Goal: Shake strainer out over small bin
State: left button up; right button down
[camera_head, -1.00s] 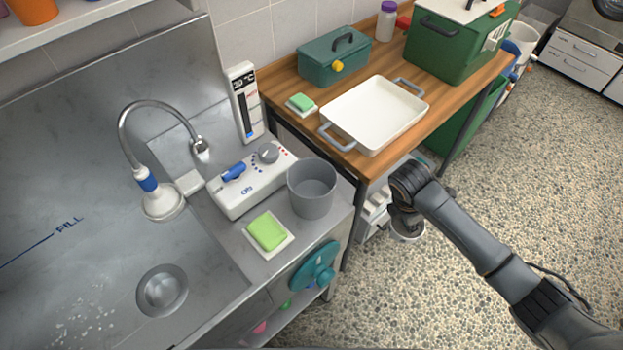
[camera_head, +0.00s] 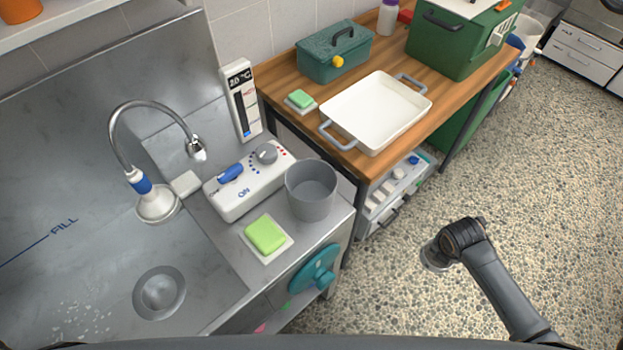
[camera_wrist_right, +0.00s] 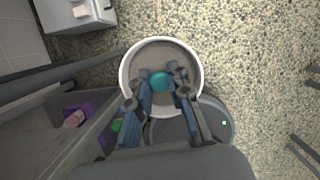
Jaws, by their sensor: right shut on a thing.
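My right gripper (camera_head: 442,250) hangs over the floor at the right of the head view. In the right wrist view its fingers (camera_wrist_right: 165,86) are shut on the teal knob (camera_wrist_right: 161,82) of a round, pale-rimmed piece, which I take to be the strainer (camera_wrist_right: 127,72). Its rim partly shows beside the gripper in the head view (camera_head: 432,262); its contents are unclear. A small grey bin (camera_head: 311,192) stands upright on the counter, left of and apart from my right gripper. It looks empty inside. My left gripper is not in view.
The sink (camera_head: 60,260) has a round drain (camera_head: 160,292) and scattered white bits. A control box (camera_head: 248,182) and green sponge (camera_head: 265,235) sit close to the bin. A wooden table (camera_head: 345,163) holds a white tray (camera_head: 330,112).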

jog(key=shift+w+a+r, duration=0.15)
jog(key=shift+w+a, duration=0.05)
jog(key=shift+w, duration=0.05)
jog(key=w+a+r+m+g+h, duration=0.1)
jog(key=w+a+r+m, duration=0.3)
jog(key=a+r+m, duration=0.3)
jog(key=w+a+r+m+g, duration=0.2)
jog(key=w+a+r+m, duration=0.25)
jog(key=a+r, duration=0.45)
pick_arm(q)
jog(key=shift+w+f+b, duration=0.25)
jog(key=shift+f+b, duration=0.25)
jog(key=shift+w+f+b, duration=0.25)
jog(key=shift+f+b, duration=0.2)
jog(key=shift+b, duration=0.05)
pick_arm(e)
jog(key=s+d+r+m+g+y, duration=0.1)
jog(key=s+r+m+g+y, duration=0.1)
jog(key=s+r+m, duration=0.9)
jog(key=shift+s+d+r+m+g+y, duration=0.15)
jog(key=shift+r+m+g+y, duration=0.25)
jog(key=shift+r+m, duration=1.55)
jog(key=shift+f+m, duration=0.8)
jog(key=shift+f, duration=0.1)
